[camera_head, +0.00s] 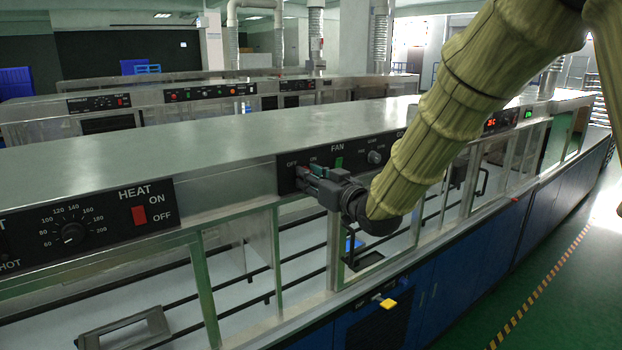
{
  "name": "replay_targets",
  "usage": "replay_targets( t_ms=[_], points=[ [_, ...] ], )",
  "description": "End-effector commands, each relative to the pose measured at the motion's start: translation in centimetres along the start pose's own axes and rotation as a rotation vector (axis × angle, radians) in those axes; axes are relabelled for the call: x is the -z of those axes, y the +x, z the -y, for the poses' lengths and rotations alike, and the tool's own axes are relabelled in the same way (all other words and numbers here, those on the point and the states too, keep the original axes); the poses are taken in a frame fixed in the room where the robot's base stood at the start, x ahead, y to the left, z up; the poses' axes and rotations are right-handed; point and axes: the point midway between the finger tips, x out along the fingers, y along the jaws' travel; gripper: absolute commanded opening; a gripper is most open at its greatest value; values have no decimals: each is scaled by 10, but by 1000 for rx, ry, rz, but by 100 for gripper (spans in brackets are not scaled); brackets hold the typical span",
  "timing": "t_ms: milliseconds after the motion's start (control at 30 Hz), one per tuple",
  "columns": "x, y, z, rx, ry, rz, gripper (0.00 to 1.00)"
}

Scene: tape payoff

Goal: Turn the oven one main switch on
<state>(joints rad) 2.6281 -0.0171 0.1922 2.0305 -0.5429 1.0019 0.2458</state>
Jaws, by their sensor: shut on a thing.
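The oven's front has a black control panel (288,182) marked FAN, with OFF and ON labels at its left end. My gripper (306,174) is at that left end, just below the OFF and ON labels, and is shut on a small switch there. A bit of red shows by the fingertips. The fingers hide most of this switch, so its position cannot be told. A green rocker (339,162) and a round grey knob (375,157) sit to the right on the same panel. No label reading "main" is visible.
A HEAT panel (100,222) at the left has a dial (72,233) and a red ON/OFF rocker (139,214). Glass-fronted oven windows lie below. A yellow-tipped part (388,303) juts out from the blue base cabinets (490,250). Green floor is free at the right.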

Motion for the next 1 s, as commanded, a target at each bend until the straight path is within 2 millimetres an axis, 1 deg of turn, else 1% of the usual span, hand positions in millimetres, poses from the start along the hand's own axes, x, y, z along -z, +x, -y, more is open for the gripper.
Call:
replay_targets(
  t_ms=[300, 567, 600, 667, 700, 733, 1000],
  points=[
    [0, 0, 0, 0, 112, 0, 2],
    [0, 0, 0, 1, 116, 1, 2],
    [0, 0, 0, 1, 116, 1, 28],
    [-1, 0, 0, 1, 115, 1, 39],
    [0, 0, 0, 1, 115, 1, 46],
    [0, 0, 0, 1, 115, 1, 49],
    [0, 0, 0, 1, 115, 0, 49]
  ],
)
